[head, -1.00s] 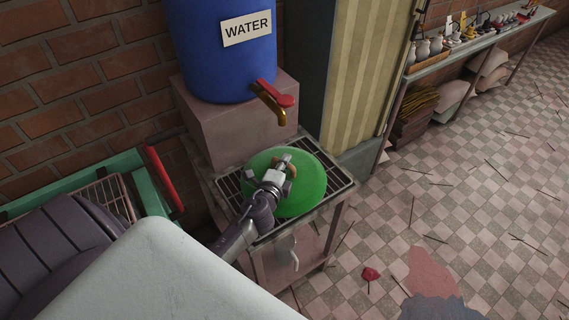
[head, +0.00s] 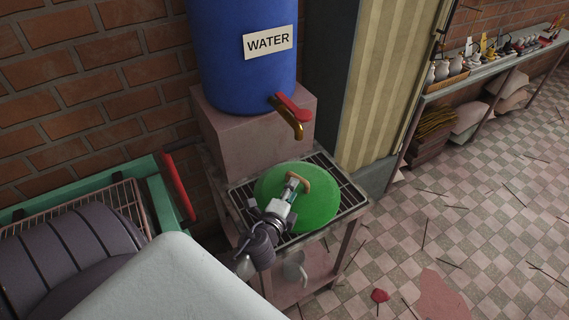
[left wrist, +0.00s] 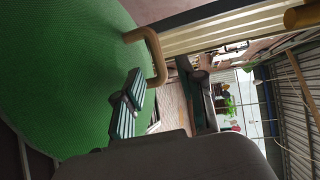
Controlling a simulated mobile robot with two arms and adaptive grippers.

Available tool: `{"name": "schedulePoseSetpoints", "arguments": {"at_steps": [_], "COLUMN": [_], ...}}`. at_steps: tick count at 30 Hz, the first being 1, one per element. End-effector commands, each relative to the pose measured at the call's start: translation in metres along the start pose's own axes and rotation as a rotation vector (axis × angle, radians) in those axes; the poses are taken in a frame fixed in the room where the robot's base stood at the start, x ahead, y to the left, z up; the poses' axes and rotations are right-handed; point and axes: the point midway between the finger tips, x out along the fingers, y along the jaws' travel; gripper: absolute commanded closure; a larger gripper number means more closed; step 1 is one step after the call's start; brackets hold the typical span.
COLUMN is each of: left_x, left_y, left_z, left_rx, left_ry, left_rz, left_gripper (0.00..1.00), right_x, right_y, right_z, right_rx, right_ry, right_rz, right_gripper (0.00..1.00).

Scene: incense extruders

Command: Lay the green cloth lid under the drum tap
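The green cloth lid (head: 325,203), round with a tan looped handle (head: 303,180), lies on the metal rack below the brass drum tap (head: 290,121) with its red lever. The lid fills the left of the left wrist view (left wrist: 60,80), with its handle (left wrist: 157,55) close to the fingertips. My left gripper (head: 292,185) is over the lid, its tips at the handle. In the left wrist view the fingers (left wrist: 130,100) are beside the handle's lower end. I cannot tell whether they touch it or how far apart they are. My right gripper is out of view.
The blue water drum (head: 243,65) stands on a pink block (head: 255,135) behind the rack (head: 350,197). A green frame with a red bar (head: 178,185) is at the left. A shelf of small pots (head: 450,82) is at the far right. The tiled floor between is mostly open.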

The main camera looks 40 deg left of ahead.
Motion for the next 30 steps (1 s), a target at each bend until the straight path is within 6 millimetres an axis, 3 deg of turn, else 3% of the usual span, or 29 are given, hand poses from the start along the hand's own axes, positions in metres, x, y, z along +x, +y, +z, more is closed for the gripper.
{"name": "schedulePoseSetpoints", "arguments": {"at_steps": [3, 10, 30], "left_x": [-0.025, -0.052, -0.056], "left_y": [0.003, 0.001, -0.001], "left_z": [0.000, 0.000, 0.002], "left_rx": [-0.001, 0.000, -0.018], "left_ry": [-0.001, -0.002, -0.010], "left_rz": [0.002, 0.000, 0.004], "left_gripper": [0.61, 0.61, 0.61], "right_x": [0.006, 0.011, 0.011], "right_y": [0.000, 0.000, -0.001], "right_z": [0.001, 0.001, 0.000], "right_rx": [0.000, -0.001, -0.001], "right_ry": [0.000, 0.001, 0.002], "right_rz": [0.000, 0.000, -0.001], "right_gripper": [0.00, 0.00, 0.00]}}
